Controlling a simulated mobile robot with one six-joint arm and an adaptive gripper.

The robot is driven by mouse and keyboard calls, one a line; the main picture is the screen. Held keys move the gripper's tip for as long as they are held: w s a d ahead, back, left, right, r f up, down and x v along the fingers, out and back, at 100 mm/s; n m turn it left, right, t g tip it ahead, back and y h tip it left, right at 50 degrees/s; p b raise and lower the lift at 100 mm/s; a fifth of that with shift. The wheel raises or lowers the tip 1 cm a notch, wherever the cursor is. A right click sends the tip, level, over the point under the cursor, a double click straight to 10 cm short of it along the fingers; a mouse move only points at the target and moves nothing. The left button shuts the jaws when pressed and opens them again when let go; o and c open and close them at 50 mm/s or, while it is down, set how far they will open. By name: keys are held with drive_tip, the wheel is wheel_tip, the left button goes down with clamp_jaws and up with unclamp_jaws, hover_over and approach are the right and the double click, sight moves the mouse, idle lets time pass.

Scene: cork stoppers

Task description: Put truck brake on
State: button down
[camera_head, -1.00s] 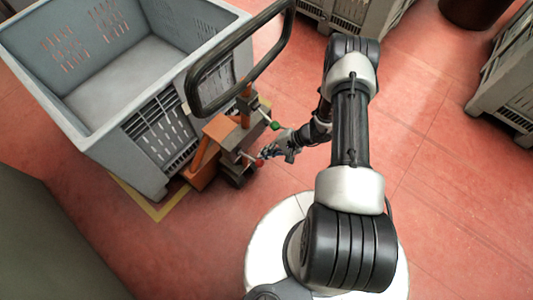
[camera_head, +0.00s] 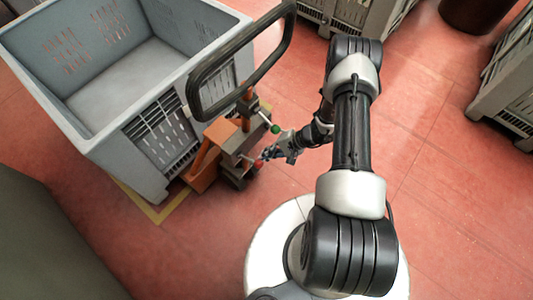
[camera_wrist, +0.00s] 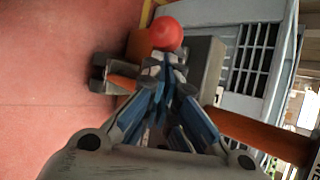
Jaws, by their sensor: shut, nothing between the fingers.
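The orange pallet truck (camera_head: 203,170) stands in front of the large grey crate, its black loop handle (camera_head: 240,62) upright. Two short levers stick out of its grey block: one with a green knob (camera_head: 275,129) and one with a red knob (camera_head: 259,163). My gripper (camera_head: 268,153) is shut and empty, its fingertips close to the red knob. In the wrist view the red knob (camera_wrist: 165,33) lies just beyond the fingertips (camera_wrist: 163,60), which overlap its lower edge. I cannot tell whether they touch it.
The grey crate (camera_head: 112,128) fills the upper left, over a yellow floor line (camera_head: 160,212). More grey crates stand at the top (camera_head: 350,18) and right (camera_head: 507,90), near a dark brown round bin (camera_head: 468,12). The red floor between is clear.

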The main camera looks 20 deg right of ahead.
wheel_tip(320, 180, down, 3)
drive_tip(key=w+d+b, duration=0.2)
drive_tip(key=b, duration=0.2)
drive_tip(key=d+r+p, duration=0.3)
drive_tip(key=d+r, duration=0.2)
drive_tip(key=r, duration=0.4)
drive_tip(key=shift+w+r+p, duration=0.15)
drive_tip(key=shift+w+p, duration=0.15)
